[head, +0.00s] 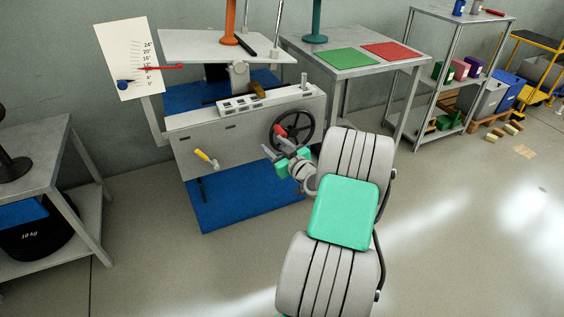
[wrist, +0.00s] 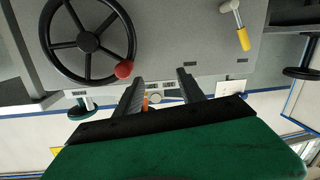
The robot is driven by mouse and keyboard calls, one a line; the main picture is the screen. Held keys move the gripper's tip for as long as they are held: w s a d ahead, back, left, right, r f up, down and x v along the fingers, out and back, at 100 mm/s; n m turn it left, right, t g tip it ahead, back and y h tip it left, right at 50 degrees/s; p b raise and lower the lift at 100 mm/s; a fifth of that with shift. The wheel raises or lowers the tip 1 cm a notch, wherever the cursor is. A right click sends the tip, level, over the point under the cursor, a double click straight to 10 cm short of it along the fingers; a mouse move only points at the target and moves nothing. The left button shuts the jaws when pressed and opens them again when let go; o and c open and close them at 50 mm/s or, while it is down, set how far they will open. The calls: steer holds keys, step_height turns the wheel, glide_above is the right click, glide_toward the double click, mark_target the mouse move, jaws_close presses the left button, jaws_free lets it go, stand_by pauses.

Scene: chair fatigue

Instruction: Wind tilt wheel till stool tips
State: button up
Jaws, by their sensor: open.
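The black tilt wheel (head: 305,124) is on the right of the grey machine's front panel; it shows at upper left in the wrist view (wrist: 88,42). Its red knob (head: 281,131) shows in the wrist view (wrist: 124,69) left of my fingers. My gripper (head: 273,150) is open and empty in front of the panel, below and left of the wheel, apart from the knob in the wrist view (wrist: 161,80). An orange stool part (head: 229,22) stands on the pale tilt plate (head: 180,45); its top is out of frame. The gauge's red pointer (head: 165,67) is around 12°.
A yellow-handled lever (head: 207,159) sits left on the panel, also in the wrist view (wrist: 242,35). A side table (head: 352,59) with green and red mats stands behind at right. A grey bench (head: 40,150) is at left. The floor at lower right is clear.

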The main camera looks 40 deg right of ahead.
mark_target(282, 135)
steer(key=s+d+f+m+h, duration=0.1)
steer(key=s+d+f+h, duration=0.15)
steer(key=d, duration=0.25)
steer(key=shift+t, duration=0.4)
steer(key=x, duration=0.5)
steer(key=r+x, duration=0.1)
steer(key=x, duration=0.1)
steer(key=shift+w+d+b, duration=0.1)
steer(key=shift+w+b, duration=0.05)
steer(key=shift+b, duration=0.15)
jaws_close()
